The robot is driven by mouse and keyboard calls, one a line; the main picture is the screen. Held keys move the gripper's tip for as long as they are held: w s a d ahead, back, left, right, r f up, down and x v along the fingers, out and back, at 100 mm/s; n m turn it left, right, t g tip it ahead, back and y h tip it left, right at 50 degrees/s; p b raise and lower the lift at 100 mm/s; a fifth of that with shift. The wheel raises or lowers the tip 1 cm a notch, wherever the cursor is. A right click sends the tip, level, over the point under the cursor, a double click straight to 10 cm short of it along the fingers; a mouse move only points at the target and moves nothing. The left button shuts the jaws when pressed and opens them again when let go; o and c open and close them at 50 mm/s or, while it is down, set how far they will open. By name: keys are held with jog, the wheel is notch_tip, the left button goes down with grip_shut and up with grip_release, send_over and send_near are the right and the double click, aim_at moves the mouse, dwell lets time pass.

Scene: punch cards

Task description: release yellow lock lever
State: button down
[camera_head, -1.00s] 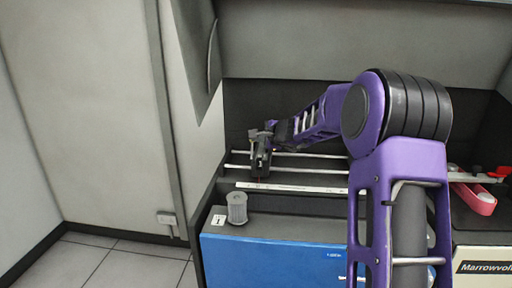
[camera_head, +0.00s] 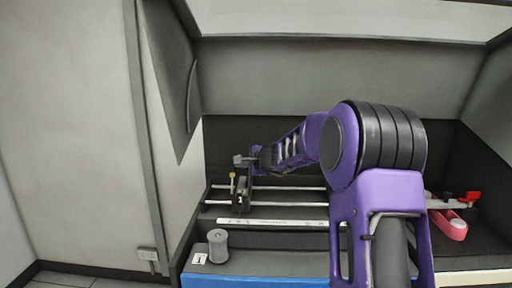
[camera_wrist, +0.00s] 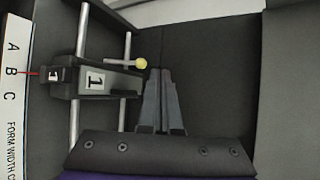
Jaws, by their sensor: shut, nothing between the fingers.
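The yellow lock lever (camera_wrist: 140,63) is a thin stem with a round yellow knob, standing out from a black sliding block (camera_wrist: 97,80) labelled 1. The block sits on two metal rails. In the wrist view, my gripper (camera_wrist: 160,73) is shut and empty, its fingertips just right of the knob; I cannot tell whether they touch. In the head view, the yellow knob (camera_head: 232,175) shows upright on the left, beside the block (camera_head: 241,195) and just below my gripper (camera_head: 243,160).
A white scale (camera_wrist: 15,90) marked A, B, C runs along the front of the rails, with a red pointer at B. A grey ribbed knob (camera_head: 218,245) stands in front. A red-handled part (camera_head: 455,225) lies at right. A side wall is close on the left.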

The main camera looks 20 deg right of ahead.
jog(key=s+d+r, duration=0.4)
jog(key=s+r, duration=0.1)
jog(key=r, duration=0.3)
jog(key=shift+s+d+r, duration=0.25)
jog(key=shift+s, duration=0.05)
